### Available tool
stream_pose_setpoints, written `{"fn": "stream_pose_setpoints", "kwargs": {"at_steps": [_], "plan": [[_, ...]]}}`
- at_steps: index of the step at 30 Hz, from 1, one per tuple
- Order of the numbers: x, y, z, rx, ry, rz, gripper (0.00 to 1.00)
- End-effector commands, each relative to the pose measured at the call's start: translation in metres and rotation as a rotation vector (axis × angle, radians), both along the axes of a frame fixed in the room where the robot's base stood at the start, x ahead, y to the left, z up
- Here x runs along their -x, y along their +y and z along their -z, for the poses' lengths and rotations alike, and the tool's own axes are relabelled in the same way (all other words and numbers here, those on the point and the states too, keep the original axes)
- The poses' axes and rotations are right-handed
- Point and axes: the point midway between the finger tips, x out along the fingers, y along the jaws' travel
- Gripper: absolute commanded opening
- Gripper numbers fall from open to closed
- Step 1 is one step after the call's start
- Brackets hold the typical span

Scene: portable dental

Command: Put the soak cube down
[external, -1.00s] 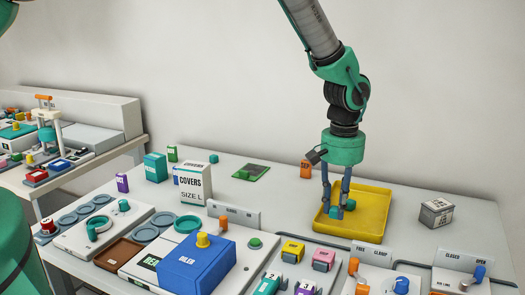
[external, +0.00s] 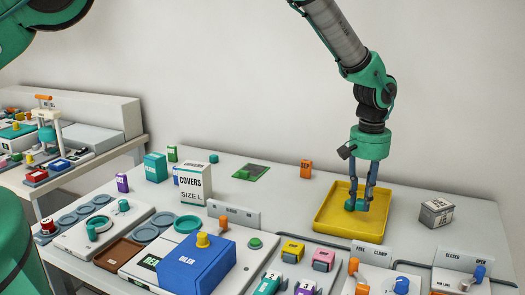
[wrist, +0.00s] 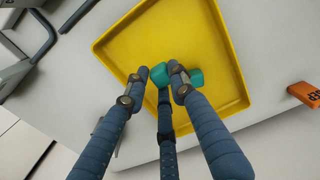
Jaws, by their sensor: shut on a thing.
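My gripper (external: 360,205) is low over the yellow tray (external: 325,222), with its fingertips down inside the rim. In the wrist view my gripper (wrist: 160,78) has its fingers closed on a teal soak cube (wrist: 159,75). A second teal cube (wrist: 196,77) sits just outside the right finger, on the tray floor. In the external view this second cube (external: 349,204) is just left of the fingers, and the held soak cube (external: 362,206) is partly hidden by them. I cannot tell whether the held cube touches the tray floor.
A grey box (external: 436,213) stands right of the tray, and an orange block (external: 306,169) stands behind it to the left. Most of the tray floor is bare.

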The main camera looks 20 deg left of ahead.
Motion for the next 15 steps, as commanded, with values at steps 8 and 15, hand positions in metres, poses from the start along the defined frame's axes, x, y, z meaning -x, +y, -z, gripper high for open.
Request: {"fn": "stream_pose_setpoints", "kwargs": {"at_steps": [8, 15], "plan": [[0.001, 0.000, 0.006, -0.001, 0.001, 0.000, 0.07], [0.000, 0.000, 0.028, 0.000, 0.000, 0.000, 0.07]]}}
